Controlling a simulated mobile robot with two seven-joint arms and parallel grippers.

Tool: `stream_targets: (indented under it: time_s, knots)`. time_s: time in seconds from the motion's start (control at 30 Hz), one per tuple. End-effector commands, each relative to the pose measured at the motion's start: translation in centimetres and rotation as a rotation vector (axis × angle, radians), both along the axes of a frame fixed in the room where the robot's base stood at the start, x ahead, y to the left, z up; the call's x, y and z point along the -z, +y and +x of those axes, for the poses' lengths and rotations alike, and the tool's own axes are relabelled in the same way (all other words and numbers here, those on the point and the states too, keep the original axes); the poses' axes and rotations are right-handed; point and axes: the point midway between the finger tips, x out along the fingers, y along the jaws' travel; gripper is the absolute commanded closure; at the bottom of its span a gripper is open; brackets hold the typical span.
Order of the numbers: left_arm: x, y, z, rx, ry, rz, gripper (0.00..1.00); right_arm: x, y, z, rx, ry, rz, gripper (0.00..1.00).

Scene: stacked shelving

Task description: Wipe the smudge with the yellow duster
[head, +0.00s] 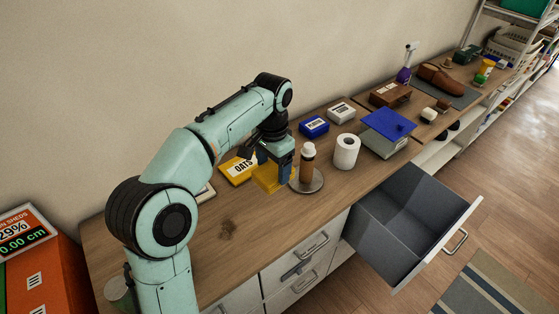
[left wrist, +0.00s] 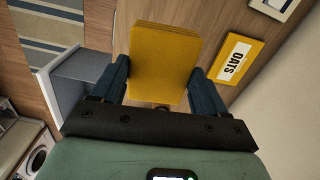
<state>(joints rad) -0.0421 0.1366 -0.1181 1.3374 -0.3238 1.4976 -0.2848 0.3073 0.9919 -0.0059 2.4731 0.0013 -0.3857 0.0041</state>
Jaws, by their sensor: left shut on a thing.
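The yellow duster (left wrist: 163,62) is a flat block between the two blue fingers of my left gripper (left wrist: 163,85) in the left wrist view. In the head view the duster (head: 270,180) shows under my left gripper (head: 274,163), beside the yellow OATS packet; whether it touches the counter I cannot tell. My left gripper is shut on the duster. The smudge (head: 227,230) is a dark brown patch on the wooden counter, nearer the front left, and apart from the duster. My right gripper is not in view.
The OATS packet (head: 238,169) lies left of the gripper. A grey drawer (head: 408,220) is open in front. The counter around the smudge is clear.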

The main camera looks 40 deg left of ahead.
Motion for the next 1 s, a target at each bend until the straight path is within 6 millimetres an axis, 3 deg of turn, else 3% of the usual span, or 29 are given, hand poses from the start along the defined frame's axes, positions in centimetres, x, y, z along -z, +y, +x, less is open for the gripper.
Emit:
stream_targets:
  time_s: [0.1, 0.3, 0.5, 0.7, 1.0]
  knots:
    - [3.0, 2.8, -2.0, -0.150, 0.010, 0.005, 0.51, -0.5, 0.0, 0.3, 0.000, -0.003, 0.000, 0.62]
    - [8.6, 6.6, -6.9, -0.439, 0.007, 0.006, 0.51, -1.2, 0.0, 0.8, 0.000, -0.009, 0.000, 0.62]
    - [12.1, 8.1, -11.1, -0.642, 0.000, -0.001, 0.51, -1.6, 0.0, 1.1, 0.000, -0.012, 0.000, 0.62]
    - [13.6, 8.3, -12.5, -0.708, -0.003, -0.004, 0.51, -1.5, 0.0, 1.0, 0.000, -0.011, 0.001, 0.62]
    - [15.7, 8.3, -12.5, -0.706, -0.002, -0.004, 0.51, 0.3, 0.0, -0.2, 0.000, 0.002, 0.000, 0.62]
